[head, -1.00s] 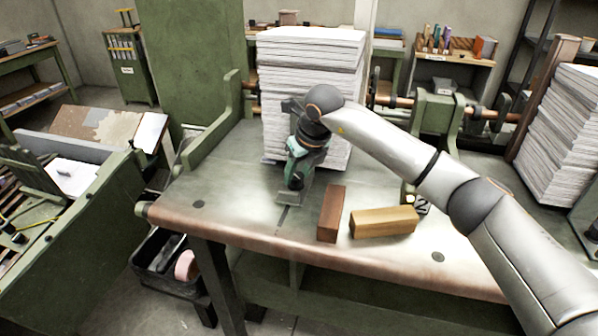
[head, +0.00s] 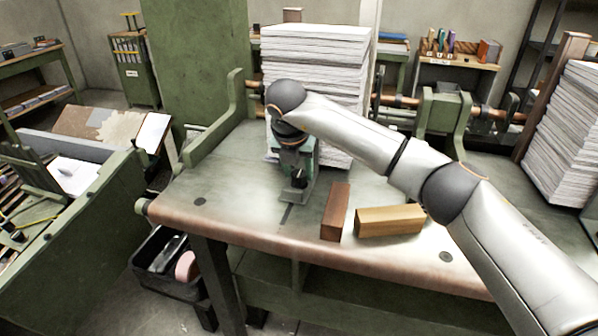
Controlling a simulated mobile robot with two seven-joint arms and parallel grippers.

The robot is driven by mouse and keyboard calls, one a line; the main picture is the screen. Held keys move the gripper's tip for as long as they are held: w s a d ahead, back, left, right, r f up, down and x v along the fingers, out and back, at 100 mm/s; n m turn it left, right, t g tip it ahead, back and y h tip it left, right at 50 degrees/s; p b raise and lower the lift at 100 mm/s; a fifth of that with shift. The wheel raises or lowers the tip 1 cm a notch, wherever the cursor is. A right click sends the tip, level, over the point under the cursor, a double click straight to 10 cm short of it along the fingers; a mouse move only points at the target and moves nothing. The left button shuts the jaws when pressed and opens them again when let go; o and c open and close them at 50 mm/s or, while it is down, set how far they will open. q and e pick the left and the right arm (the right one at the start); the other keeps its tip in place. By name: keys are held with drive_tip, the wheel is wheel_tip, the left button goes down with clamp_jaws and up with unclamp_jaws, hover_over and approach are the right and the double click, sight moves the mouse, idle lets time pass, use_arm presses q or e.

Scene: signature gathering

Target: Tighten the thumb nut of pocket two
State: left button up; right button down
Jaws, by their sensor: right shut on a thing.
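My right arm reaches in from the right across the green metal table (head: 225,190). My right gripper (head: 298,180) points down at a small metal fixture (head: 294,196) on the table, in front of the tall paper stack (head: 318,65). Its jaws are shut on a small dark part at the fixture, which looks like the thumb nut; the fingers and wrist hide most of it. I cannot make out the pocket's number. My left gripper is out of view.
A dark red-brown block (head: 336,212) and a lighter wooden block (head: 390,220) lie close to the right of the gripper. A green side guide (head: 215,125) stands at the table's left. Another paper stack (head: 568,135) stands at the right. The table's front left is clear.

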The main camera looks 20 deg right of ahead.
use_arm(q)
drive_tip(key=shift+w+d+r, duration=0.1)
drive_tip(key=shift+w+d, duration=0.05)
use_arm(e)
drive_tip(key=shift+m, duration=0.4)
drive_tip(key=shift+c, duration=1.8)
unclamp_jaws()
use_arm(q)
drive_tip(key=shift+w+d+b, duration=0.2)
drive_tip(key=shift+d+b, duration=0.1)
drive_tip(key=shift+b, duration=0.2)
use_arm(e)
drive_tip(key=v, duration=1.2)
drive_tip(key=shift+a+r, duration=0.25)
drive_tip(key=shift+r, duration=0.1)
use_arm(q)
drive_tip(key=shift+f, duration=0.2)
use_arm(e)
drive_tip(key=shift+w, duration=0.1)
